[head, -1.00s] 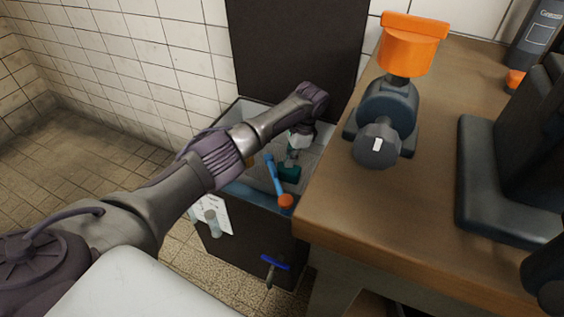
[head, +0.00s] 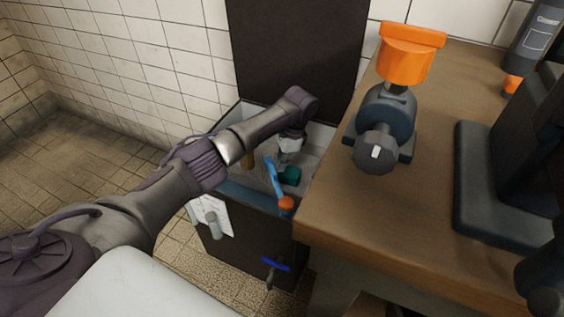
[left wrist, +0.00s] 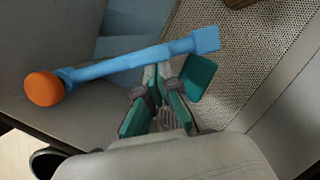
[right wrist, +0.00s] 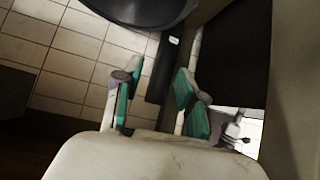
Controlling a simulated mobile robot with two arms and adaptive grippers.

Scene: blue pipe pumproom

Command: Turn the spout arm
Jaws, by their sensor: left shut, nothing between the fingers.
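The spout arm is a light blue bar (head: 272,178) with an orange end (head: 287,204), inside the open basin at the left of the bench. In the left wrist view the blue bar (left wrist: 130,66) runs across just beyond my left fingertips, with its orange end at the left. My left gripper (head: 289,174) reaches down into the basin beside the bar. Its fingers (left wrist: 158,76) are shut with nothing between them, very close to the bar; I cannot tell whether they touch it. My right gripper (right wrist: 160,75) shows in the right wrist view, open and empty.
The basin (head: 240,195) has a dark raised panel (head: 297,50) behind it and a blue-handled valve (head: 275,264) on its front. The wooden bench (head: 340,215) closes off its right side and carries an orange-topped pump (head: 385,120). Tiled floor lies open at left.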

